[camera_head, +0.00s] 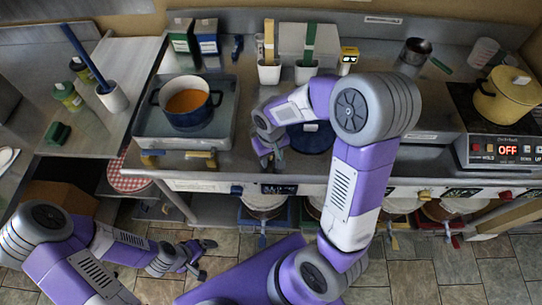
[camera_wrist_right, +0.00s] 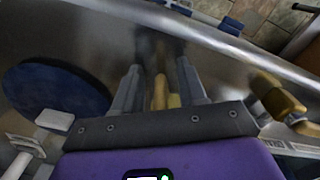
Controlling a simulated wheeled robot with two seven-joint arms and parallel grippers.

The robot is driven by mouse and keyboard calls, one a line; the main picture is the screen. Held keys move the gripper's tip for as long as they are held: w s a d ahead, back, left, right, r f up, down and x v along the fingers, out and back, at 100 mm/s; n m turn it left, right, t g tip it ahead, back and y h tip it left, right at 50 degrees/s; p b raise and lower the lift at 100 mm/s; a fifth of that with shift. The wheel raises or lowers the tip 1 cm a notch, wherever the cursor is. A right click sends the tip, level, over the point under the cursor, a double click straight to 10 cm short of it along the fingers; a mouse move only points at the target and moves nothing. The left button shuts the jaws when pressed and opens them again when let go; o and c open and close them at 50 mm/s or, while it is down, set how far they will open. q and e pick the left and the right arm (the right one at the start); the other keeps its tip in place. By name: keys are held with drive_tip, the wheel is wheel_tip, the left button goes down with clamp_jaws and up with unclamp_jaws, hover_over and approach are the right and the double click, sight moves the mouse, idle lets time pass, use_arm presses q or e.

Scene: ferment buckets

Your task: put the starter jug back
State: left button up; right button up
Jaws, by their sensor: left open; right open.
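I cannot tell for sure which vessel is the starter jug. A small metal jug (camera_head: 416,50) with a dark green handle stands at the back right of the counter, and a clear cup (camera_head: 483,52) stands right of it. My right gripper (camera_head: 268,155) is open and empty low over the counter, left of a dark blue round piece (camera_head: 312,140) partly hidden by my arm. In the right wrist view its fingers (camera_wrist_right: 160,85) are apart, with a small yellow thing showing between them. My left gripper (camera_head: 200,258) is open over the floor at the lower left, apart from everything.
A blue pot (camera_head: 187,102) with orange contents sits in a grey tray (camera_head: 222,130) left of my right gripper. White holders (camera_head: 268,72) with tools stand behind. A yellow pot (camera_head: 502,95) sits on a heater reading OFF (camera_head: 505,150).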

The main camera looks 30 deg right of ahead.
drive_tip(key=shift+r, duration=0.2)
wheel_tip(320, 180, up, 12)
drive_tip(key=p, duration=0.3)
idle(0.4)
